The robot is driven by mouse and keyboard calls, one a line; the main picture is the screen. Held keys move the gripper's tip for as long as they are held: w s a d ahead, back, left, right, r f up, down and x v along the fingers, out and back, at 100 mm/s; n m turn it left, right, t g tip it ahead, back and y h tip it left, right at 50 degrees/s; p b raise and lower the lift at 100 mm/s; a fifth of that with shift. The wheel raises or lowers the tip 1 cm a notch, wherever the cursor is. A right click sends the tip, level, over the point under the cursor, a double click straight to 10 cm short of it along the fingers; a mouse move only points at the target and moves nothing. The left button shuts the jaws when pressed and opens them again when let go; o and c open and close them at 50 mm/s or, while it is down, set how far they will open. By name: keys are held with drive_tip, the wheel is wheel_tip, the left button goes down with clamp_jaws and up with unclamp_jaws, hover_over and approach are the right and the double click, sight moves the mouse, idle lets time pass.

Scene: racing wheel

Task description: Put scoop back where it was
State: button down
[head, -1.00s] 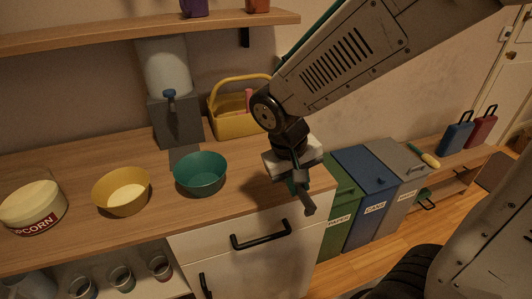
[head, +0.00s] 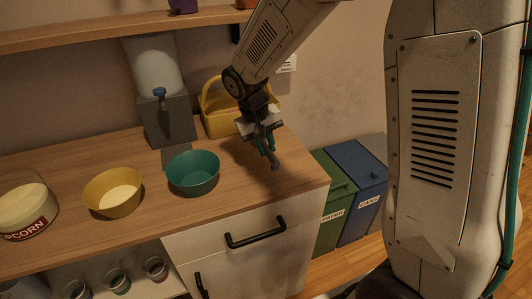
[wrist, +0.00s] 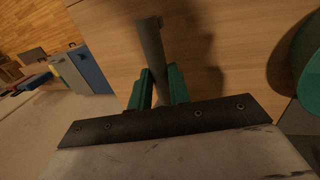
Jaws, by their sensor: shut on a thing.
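My gripper (head: 267,146) is over the right end of the wooden counter (head: 236,205), to the right of the teal bowl. It is shut on a dark grey bar-like thing, which I take for the scoop (head: 274,163). In the wrist view the scoop (wrist: 152,52) sticks out beyond the green fingers of my gripper (wrist: 158,84). Its end is above the wood, with a shadow beside it. Only a narrow part of the scoop shows; the rest is hidden by the gripper.
The teal bowl (head: 193,174), a yellow bowl (head: 113,193) and a popcorn tub (head: 25,207) stand on the counter. A dispenser (head: 167,115) and yellow basket (head: 217,116) are behind. Bins (head: 357,170) stand beyond the right edge. Counter right of the teal bowl is clear.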

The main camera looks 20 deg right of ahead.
drive_tip(key=shift+s+f, duration=0.1)
drive_tip(key=shift+f, duration=1.25)
drive_tip(key=shift+f, duration=0.1)
drive_tip(key=c, duration=1.3)
unclamp_jaws()
drive_tip(key=v, duration=1.1)
drive_tip(key=s+d+r+y, duration=0.1)
drive_tip(key=s+d+r, duration=0.1)
drive_tip(key=s+r, duration=0.3)
drive_tip(key=s+d+r, duration=0.2)
drive_tip(key=s, duration=0.5)
drive_tip(key=s+d+t+y, duration=0.1)
drive_tip(key=s+d, duration=0.1)
drive_tip(key=s, duration=1.4)
drive_tip(key=shift+s+f+y, duration=0.2)
drive_tip(key=shift+f+y, duration=0.1)
drive_tip(key=shift+y, duration=0.1)
